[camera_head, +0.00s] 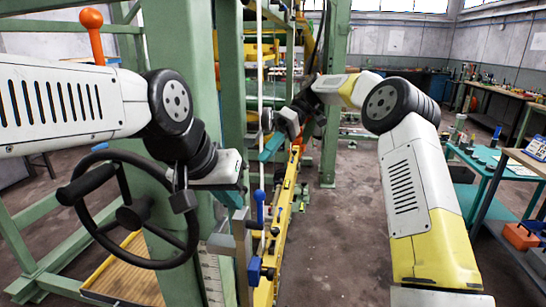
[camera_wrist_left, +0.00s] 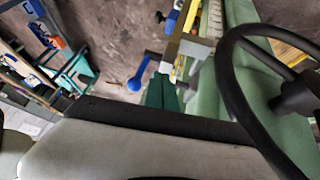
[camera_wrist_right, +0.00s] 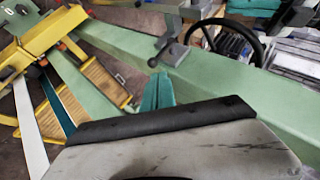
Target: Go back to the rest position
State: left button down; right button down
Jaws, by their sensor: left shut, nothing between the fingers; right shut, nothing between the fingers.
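My left gripper (camera_head: 235,200) is beside the green column, to the right of the black handwheel. Its teal fingers also show in the left wrist view (camera_wrist_left: 162,93), closed together with nothing between them. My right gripper (camera_head: 270,148) is farther away, near the yellow rail of the machine. Its teal fingers stand together and empty in the right wrist view (camera_wrist_right: 157,92), in front of a light green beam. Both grippers look clear of the things around them, though exact gaps are hard to judge.
The black handwheel (camera_head: 130,205) is close to my left wrist. A blue-handled lever (camera_head: 260,202) stands just right of my left gripper. An orange-knobbed lever (camera_head: 92,30) rises at upper left. Workbenches (camera_head: 490,165) stand at right. The floor (camera_head: 345,225) between machine and right arm is clear.

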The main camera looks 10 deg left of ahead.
jog(key=shift+r, duration=0.1)
jog(key=s+d+r+m+t+h, duration=0.1)
jog(key=s+d+r+m+t, duration=0.25)
jog(key=s+d, duration=0.3)
jog(key=s+d+r+m+t+h, duration=0.25)
jog(key=s+d+m+t, duration=0.2)
jog(key=d, duration=0.25)
jog(key=s+d+f+m+t, duration=0.2)
jog(key=s+d+m, duration=0.1)
jog(key=s+d, duration=0.3)
jog(key=s+d+f+m+t, duration=0.2)
jog(key=s+d+m+t, duration=0.1)
jog(key=s+d, duration=0.3)
jog(key=shift+s+d+f+t+h, duration=0.15)
jog(key=shift+s+f+t+h, duration=0.25)
jog(key=shift+s, duration=0.7)
